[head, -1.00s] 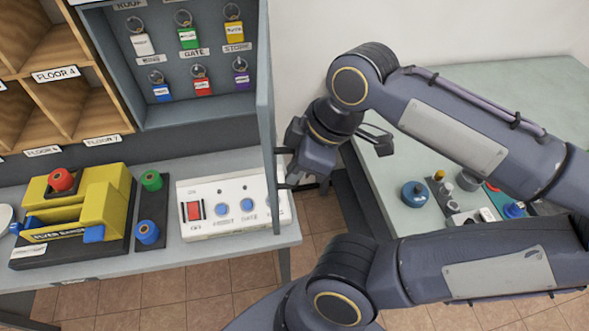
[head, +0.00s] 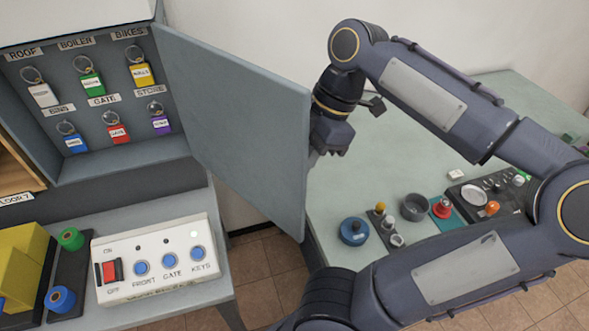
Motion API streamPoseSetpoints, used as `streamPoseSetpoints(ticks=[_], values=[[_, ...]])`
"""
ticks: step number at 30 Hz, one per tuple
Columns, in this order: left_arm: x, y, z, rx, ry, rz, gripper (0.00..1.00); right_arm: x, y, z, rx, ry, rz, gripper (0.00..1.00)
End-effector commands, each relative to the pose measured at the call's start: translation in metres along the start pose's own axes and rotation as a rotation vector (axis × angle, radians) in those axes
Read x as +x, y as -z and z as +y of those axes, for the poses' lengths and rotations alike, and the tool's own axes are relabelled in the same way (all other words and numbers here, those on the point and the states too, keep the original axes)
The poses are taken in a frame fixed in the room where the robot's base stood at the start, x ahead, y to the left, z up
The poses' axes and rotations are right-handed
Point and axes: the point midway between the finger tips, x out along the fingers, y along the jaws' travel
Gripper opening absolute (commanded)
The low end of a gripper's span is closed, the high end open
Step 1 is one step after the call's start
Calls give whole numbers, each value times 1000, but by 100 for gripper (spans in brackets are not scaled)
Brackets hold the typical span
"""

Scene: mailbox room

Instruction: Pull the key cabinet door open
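The grey key cabinet (head: 75,170) is at the upper left in the head view, with several tagged keys on hooks inside. Its grey door (head: 245,125) stands wide open, swung out to the right, and shows its inner face. My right gripper (head: 322,150) is at the door's free edge, on the outer side. The door partly hides its fingertips, so whether they are shut on anything cannot be told. The door's outer face and any handle on it are hidden. My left gripper is not in view.
A white switch box (head: 152,285) with a red switch and blue buttons sits on the grey counter below the cabinet. A yellow holder (head: 22,262) is at the left. A green table (head: 400,185) with several small items, including a blue round object (head: 354,231), lies right of the door.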

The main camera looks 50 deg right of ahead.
Motion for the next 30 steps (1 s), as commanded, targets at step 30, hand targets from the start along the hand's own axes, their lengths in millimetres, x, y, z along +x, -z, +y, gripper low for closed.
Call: streamPoseSetpoints(ticks=[30], values=[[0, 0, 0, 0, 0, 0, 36, -7, -3, 3, 2, -1, -2, 32]])
